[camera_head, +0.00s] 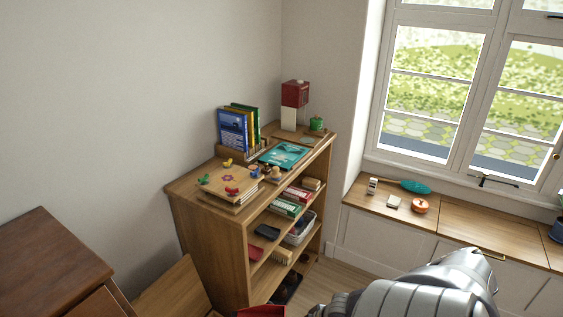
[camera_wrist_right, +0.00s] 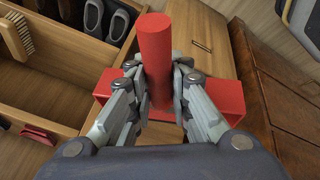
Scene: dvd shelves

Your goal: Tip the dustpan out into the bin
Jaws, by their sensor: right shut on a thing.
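The red dustpan (camera_wrist_right: 228,97) is in the right wrist view, with its thick round handle standing up toward the top of the picture. My right gripper (camera_wrist_right: 164,78) is shut on this handle, one finger on each side. My fingers hide part of the pan, and I cannot see whether anything lies in it. A red piece, likely the same dustpan (camera_head: 262,312), shows at the bottom edge of the head view, beside my silver right arm. I cannot make out a bin for certain. My left gripper is in neither view.
A wooden shelf unit (camera_head: 209,221) holds books and small items. A brown cabinet (camera_head: 50,262) stands at the left. A window bench (camera_head: 460,222) runs along the right. The wrist view shows a brush (camera_wrist_right: 17,36), dark shoes (camera_wrist_right: 118,24) and a grey-rimmed object (camera_wrist_right: 303,25) at top right.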

